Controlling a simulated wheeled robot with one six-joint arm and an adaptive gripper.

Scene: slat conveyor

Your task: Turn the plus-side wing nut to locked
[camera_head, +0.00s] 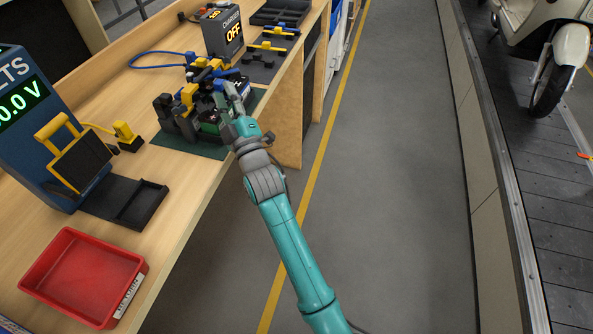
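A battery (208,118) sits in a dark fixture (166,111) on a green mat (187,146) on the wooden bench. Blue and yellow clamp parts (189,94) crowd its top. I cannot make out the plus-side wing nut; it is too small or hidden behind the clamp parts and my gripper. My gripper (227,92) reaches over the right side of the battery, with its grey fingers close to the terminal area beside a blue part. Whether the fingers touch or hold anything there is not clear.
A charger box (222,32) reading OFF stands behind the fixture, with tools on a dark mat (260,70) to its right. A blue voltmeter (22,120), a black tray (140,208) and a red bin (80,258) are nearer. A slat conveyor (548,207) carrying a scooter runs at right.

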